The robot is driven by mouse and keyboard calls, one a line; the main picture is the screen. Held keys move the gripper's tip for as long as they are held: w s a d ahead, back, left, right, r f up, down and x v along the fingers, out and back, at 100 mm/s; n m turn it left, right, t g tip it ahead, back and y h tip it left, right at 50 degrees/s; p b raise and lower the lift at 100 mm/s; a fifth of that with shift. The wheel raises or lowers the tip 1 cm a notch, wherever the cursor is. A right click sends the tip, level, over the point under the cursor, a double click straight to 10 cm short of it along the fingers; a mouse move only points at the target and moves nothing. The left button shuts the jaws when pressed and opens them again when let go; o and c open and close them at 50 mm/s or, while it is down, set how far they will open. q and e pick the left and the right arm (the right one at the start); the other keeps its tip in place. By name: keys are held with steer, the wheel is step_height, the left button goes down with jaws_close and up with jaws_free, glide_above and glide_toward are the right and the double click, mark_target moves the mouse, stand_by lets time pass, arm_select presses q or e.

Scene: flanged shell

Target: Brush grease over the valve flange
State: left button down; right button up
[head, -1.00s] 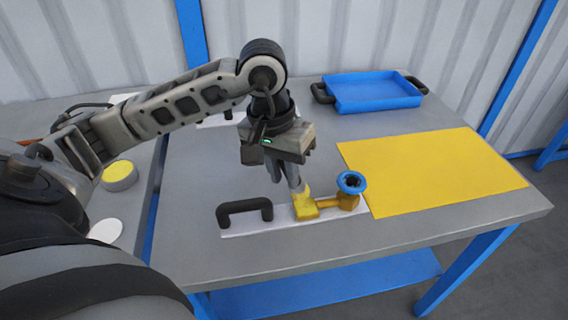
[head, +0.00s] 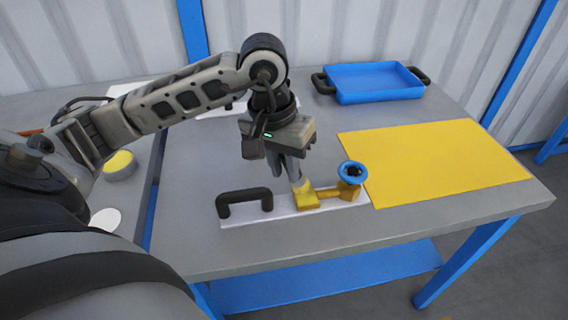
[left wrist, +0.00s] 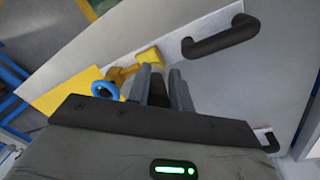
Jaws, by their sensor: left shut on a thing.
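The valve has a blue handwheel (head: 352,172) and a yellow body with a square flange end (head: 307,201). It lies on a white plate (head: 285,216) with a black handle (head: 245,199). My left gripper (head: 294,177) is shut on what looks like a brush, mostly hidden by the fingers; a pale end (head: 302,186) shows below them, at or just over the flange. I cannot tell if it touches. In the left wrist view a dark piece lies between the fingers (left wrist: 162,82), with the flange (left wrist: 149,56) and handwheel (left wrist: 105,90) beyond. My right gripper is out of view.
A yellow mat (head: 430,160) lies right of the valve. A blue tray (head: 375,84) with black handles stands at the back. A round yellow-topped tin (head: 120,165) and a white disc (head: 105,221) are at the left. The front of the table (head: 400,222) is clear.

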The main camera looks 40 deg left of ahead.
arm_select(q)
steer(key=shift+f+b, duration=0.65)
steer(key=shift+f, duration=0.05)
steer(key=w+d, duration=0.2)
steer(key=w, duration=0.1)
steer(key=shift+d+r+b, duration=0.1)
steer(key=shift+d+b, duration=0.2)
steer(key=shift+b, duration=0.05)
steer(key=shift+s+a+b, duration=1.3)
steer(key=shift+s, duration=0.2)
steer(key=shift+r, duration=0.1)
